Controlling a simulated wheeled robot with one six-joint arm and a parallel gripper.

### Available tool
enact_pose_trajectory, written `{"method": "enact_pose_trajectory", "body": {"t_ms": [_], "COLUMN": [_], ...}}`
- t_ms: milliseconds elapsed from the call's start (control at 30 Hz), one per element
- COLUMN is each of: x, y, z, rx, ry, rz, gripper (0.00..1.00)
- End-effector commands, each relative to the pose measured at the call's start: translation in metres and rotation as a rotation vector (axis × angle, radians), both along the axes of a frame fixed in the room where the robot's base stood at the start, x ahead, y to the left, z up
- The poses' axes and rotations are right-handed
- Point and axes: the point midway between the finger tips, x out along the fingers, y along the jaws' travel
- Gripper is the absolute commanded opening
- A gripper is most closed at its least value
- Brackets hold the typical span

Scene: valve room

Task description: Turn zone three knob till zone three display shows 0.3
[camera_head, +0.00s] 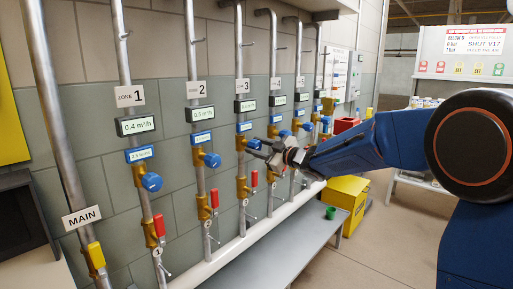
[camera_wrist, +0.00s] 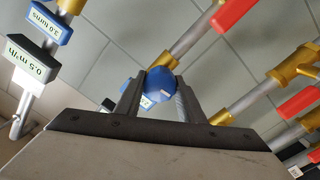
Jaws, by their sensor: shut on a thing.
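The zone three sign (camera_head: 242,86) hangs on the third pipe. Below it are the zone three display (camera_head: 245,106), too small to read surely, and a blue label (camera_head: 244,126). My gripper (camera_head: 262,149) reaches in from the right at the zone three knob (camera_head: 253,144), which is blue and partly hidden by the fingers. In the wrist view a blue knob (camera_wrist: 160,84) sits between the two fingers of my gripper (camera_wrist: 160,98), and they are shut on it.
Neighbouring pipes carry similar blue knobs, such as zone two's (camera_head: 212,160), and red-handled valves (camera_head: 214,198) below. The zone one display (camera_head: 136,126) reads 0.4 m³/h. A grey bench (camera_head: 270,240) and yellow box (camera_head: 348,200) stand below. The floor at right is clear.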

Motion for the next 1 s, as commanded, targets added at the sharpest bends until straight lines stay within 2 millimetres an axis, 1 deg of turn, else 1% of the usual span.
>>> {"method": "enact_pose_trajectory", "body": {"t_ms": [200, 400, 567, 833, 867, 900, 1000], "x": [0.0003, 0.0005, 0.0006, 0.0007, 0.0007, 0.0007, 0.0006], "y": [-0.0007, -0.0008, -0.0010, -0.0011, -0.0011, -0.0011, -0.0009], "z": [0.0001, 0.0000, -0.0001, -0.0002, -0.0002, -0.0001, 0.0000], "rx": [0.106, 0.182, 0.205, 0.206, 0.205, 0.205, 0.205], "ry": [0.136, 0.235, 0.264, 0.265, 0.264, 0.264, 0.264], "rz": [-0.001, -0.001, -0.001, -0.002, -0.002, -0.002, -0.001], "gripper": [0.13, 0.13, 0.13, 0.13, 0.43, 0.52, 0.53]}}
